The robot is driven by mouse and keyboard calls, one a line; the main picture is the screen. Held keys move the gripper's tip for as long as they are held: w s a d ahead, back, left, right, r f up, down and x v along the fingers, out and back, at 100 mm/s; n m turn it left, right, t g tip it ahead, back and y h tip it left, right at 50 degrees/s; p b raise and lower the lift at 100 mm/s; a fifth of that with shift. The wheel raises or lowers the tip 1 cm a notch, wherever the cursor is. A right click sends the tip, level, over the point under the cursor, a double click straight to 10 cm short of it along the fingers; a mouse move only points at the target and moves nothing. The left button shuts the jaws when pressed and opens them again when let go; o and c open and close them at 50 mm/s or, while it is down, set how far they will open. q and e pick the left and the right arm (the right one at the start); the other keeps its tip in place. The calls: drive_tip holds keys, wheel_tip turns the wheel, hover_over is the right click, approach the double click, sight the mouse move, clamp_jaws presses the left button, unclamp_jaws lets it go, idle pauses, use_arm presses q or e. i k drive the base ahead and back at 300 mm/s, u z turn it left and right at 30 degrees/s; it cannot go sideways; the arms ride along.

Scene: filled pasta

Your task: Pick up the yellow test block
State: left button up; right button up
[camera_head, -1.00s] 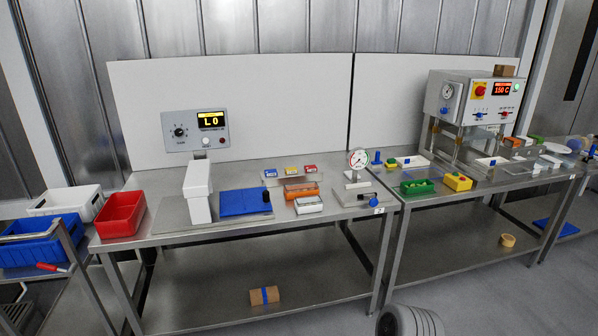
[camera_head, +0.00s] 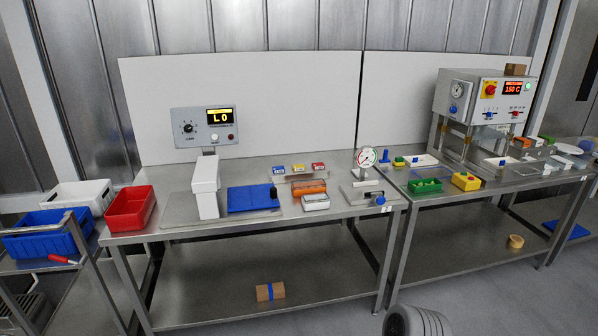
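Three small blocks, blue, yellow and red, stand in a row on a low grey holder at the back of the left steel table. The middle one is the yellow test block (camera_head: 298,169), with a pale label on its front. The blue block (camera_head: 278,171) is left of it and the red block (camera_head: 318,167) is right of it. Neither of my grippers is in view. A grey rounded part at the bottom edge appears to be one of my arm links.
Orange (camera_head: 305,188) and white (camera_head: 315,202) cases lie in front of the blocks. A blue pad (camera_head: 252,198) and white upright unit (camera_head: 205,187) are to the left, a dial gauge (camera_head: 365,158) to the right.

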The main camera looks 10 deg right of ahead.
sight(297, 167)
drive_tip(key=u, duration=0.1)
drive_tip(key=k, duration=0.4)
drive_tip(key=z, duration=1.05)
drive_tip(key=i, duration=2.1)
drive_tip(key=u, duration=0.9)
